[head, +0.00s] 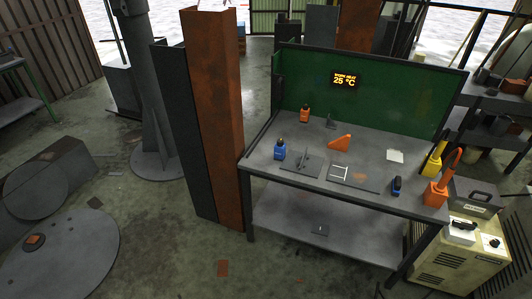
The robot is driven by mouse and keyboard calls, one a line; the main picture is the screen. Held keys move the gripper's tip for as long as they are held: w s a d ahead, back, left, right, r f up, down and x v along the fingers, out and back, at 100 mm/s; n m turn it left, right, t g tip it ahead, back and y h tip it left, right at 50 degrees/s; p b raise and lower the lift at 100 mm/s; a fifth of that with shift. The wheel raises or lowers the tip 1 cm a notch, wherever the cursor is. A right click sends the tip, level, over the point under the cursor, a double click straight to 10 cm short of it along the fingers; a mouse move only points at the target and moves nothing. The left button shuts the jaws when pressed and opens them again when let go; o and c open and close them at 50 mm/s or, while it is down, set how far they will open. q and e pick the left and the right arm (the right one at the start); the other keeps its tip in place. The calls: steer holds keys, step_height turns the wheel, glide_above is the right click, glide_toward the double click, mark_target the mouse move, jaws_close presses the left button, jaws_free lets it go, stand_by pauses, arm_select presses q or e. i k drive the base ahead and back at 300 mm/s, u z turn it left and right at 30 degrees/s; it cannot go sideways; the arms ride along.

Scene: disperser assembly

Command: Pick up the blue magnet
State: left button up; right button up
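A blue block-like piece with a dark top (280,152) stands upright on the left part of the workbench, near its front left edge. A second, smaller blue and black piece (397,186) stands near the front right edge. Which of the two is the blue magnet I cannot tell for sure at this size. Both stand free, with nothing holding them. Neither of my grippers can be made out in the head view.
The grey workbench (372,161) has a green back panel. An orange piece with a dark top (305,114), an orange triangle (340,143) and flat plates (353,174) lie on it. A rusty column (212,110) stands left of the bench. A beige machine (460,262) stands at right. Floor in front is mostly clear.

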mark_target(279, 152)
steer(key=u, duration=0.65)
steer(key=i, duration=0.7)
steer(key=u, duration=0.7)
steer(key=i, duration=0.75)
steer(key=z, duration=0.75)
steer(key=i, duration=0.7)
steer(key=z, duration=0.7)
